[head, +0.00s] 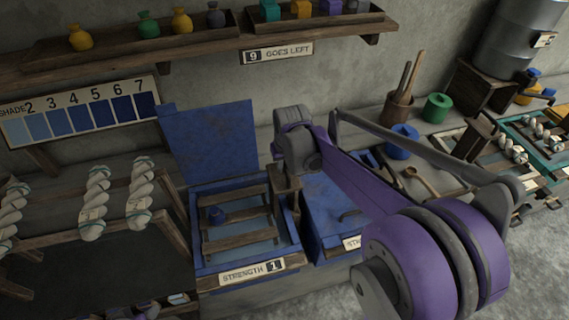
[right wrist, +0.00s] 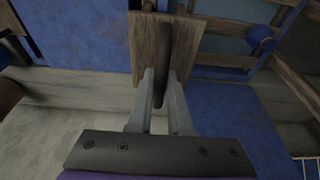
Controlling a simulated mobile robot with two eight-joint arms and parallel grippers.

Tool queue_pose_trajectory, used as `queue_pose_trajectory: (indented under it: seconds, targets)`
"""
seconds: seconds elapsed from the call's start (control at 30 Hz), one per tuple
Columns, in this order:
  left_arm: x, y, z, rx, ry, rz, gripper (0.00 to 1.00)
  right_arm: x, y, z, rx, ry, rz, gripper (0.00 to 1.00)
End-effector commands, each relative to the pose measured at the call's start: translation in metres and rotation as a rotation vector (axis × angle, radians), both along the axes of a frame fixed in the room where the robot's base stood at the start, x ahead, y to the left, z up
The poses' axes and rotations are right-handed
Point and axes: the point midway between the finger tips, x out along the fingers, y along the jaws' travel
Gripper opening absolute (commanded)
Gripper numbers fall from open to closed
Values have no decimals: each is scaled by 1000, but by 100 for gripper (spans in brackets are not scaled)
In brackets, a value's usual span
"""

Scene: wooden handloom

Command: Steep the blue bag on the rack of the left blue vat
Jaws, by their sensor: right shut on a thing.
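The left blue vat (head: 200,262) has its lid (head: 215,140) raised and a label reading "STRENGTH 1". Its slatted wooden rack (head: 236,191) lies over bluish liquid. My right gripper (right wrist: 163,88) is shut on a dark upright handle (right wrist: 164,50) before a wooden block (right wrist: 145,40). The block (head: 287,188) stands at the vat's right side. My left gripper is out of view.
The right blue vat (head: 330,200) is closed, partly behind my arm. Twisted skeins (head: 140,195) hang at the left. A shelf (head: 215,42) with small bags runs above. A wooden pot (head: 398,108) and green pot (head: 437,107) stand on the right bench.

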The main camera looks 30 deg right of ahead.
Motion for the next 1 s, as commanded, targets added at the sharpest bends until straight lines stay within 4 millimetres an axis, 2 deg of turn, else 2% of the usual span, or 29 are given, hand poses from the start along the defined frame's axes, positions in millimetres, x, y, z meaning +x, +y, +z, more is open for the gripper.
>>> queue_pose_trajectory:
  seconds: [0.03,0.1,1.0]
  targets:
    - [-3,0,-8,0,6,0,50,-1,0,-10,1,1,0,0]
    - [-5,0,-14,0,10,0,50,-1,0,-18,1,2,0,0]
    - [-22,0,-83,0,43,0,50,-1,1,-107,1,2,0,0]
